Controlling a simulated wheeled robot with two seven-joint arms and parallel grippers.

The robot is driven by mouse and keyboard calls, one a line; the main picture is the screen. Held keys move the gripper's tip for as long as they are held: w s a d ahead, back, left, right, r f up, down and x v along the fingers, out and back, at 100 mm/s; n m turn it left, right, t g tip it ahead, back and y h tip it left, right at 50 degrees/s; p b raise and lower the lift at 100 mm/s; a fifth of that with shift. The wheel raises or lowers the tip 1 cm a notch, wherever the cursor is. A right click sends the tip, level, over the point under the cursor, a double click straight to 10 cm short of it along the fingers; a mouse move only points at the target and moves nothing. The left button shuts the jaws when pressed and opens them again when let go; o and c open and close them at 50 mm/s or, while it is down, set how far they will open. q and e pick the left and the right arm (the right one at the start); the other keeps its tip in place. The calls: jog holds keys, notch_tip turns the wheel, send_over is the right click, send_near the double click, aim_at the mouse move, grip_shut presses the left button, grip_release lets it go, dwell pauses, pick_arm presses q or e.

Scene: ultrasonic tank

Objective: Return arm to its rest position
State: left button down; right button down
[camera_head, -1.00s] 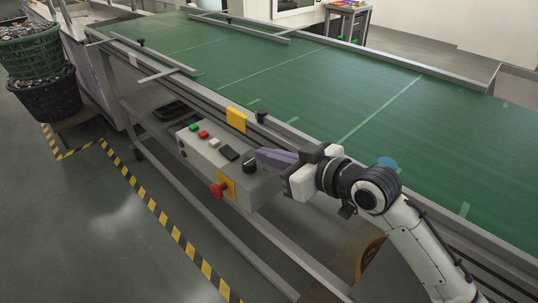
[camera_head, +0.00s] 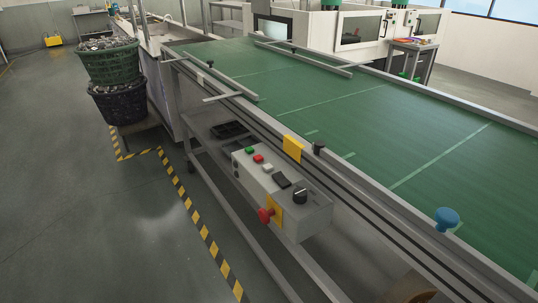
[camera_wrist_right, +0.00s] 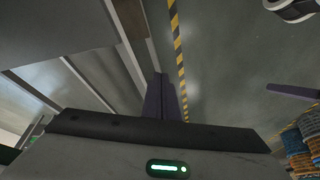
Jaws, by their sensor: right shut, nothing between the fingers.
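My right gripper (camera_wrist_right: 163,98) shows in the right wrist view, with its dark purple fingers closed together and nothing held. It hangs over the grey floor. Neither arm shows in the head view. The control box (camera_head: 280,190) hangs on the conveyor's near side, with green, red and white buttons, a black knob (camera_head: 300,195) and a red mushroom button (camera_head: 265,215) on a yellow plate.
The green conveyor belt (camera_head: 330,106) runs across the head view, with a blue knob (camera_head: 446,218) at its near right edge. Stacked baskets (camera_head: 112,65) stand at left. Yellow-black floor tape (camera_head: 200,225) runs beside the conveyor. The floor at left is clear.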

jog(key=s+d+f+g, duration=0.1)
jog(key=s+f, duration=0.1)
jog(key=s, duration=0.2)
jog(key=w+a+f+t, duration=0.2)
jog(key=f, duration=0.3)
jog(key=w+a+f+t+y, duration=0.1)
jog(key=w+a+f+t, duration=0.1)
jog(key=f, duration=0.4)
jog(key=shift+a+m+t, duration=0.3)
jog(key=shift+a+t, duration=0.1)
jog(key=shift+a, duration=0.05)
